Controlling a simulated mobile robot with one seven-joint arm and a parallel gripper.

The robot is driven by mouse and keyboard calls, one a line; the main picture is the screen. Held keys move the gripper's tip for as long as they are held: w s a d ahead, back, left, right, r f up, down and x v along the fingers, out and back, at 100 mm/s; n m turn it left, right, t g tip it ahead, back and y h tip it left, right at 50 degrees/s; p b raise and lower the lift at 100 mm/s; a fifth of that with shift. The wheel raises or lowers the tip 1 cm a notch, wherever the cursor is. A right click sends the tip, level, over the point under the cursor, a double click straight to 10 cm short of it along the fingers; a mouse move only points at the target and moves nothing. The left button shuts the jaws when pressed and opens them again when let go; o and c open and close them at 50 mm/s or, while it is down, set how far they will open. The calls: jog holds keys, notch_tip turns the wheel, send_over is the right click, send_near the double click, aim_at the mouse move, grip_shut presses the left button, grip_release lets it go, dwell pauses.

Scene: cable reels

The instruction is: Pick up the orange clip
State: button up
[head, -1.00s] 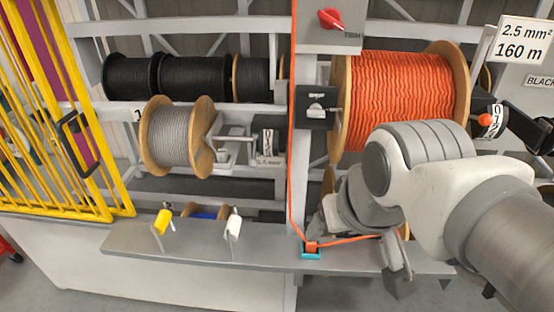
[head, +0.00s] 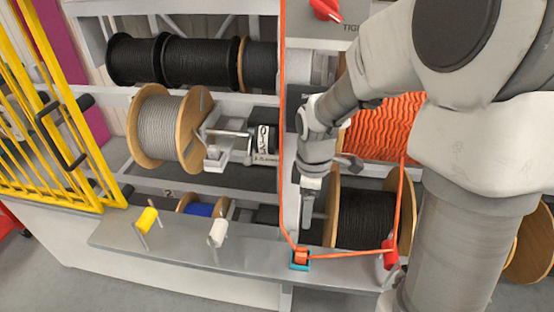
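The orange clip (head: 301,255) sits in a small cyan holder (head: 299,266) on the grey ledge. An orange cable (head: 283,150) comes down from above to the clip, then runs right along the ledge to a red piece (head: 390,253) and up towards the orange reel. My gripper (head: 306,226) points down above the clip, apart from it. I see its fingers nearly edge-on, so I cannot tell whether they are open.
A yellow-tipped post (head: 147,219) and a white-tipped post (head: 218,232) stand on the ledge (head: 180,255) to the left. A black reel (head: 362,217) is close behind the gripper on the right. A yellow gate (head: 70,185) stands at far left. My arm covers much of the right side.

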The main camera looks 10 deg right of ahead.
jog(key=b, duration=0.2)
send_over(301, 251)
jog(key=shift+n, duration=0.3)
jog(key=f, duration=1.3)
jog(key=shift+w+d, duration=0.1)
jog(key=shift+d, duration=0.15)
jog(key=shift+a+f, duration=0.2)
jog(key=shift+f, duration=2.55)
grip_shut()
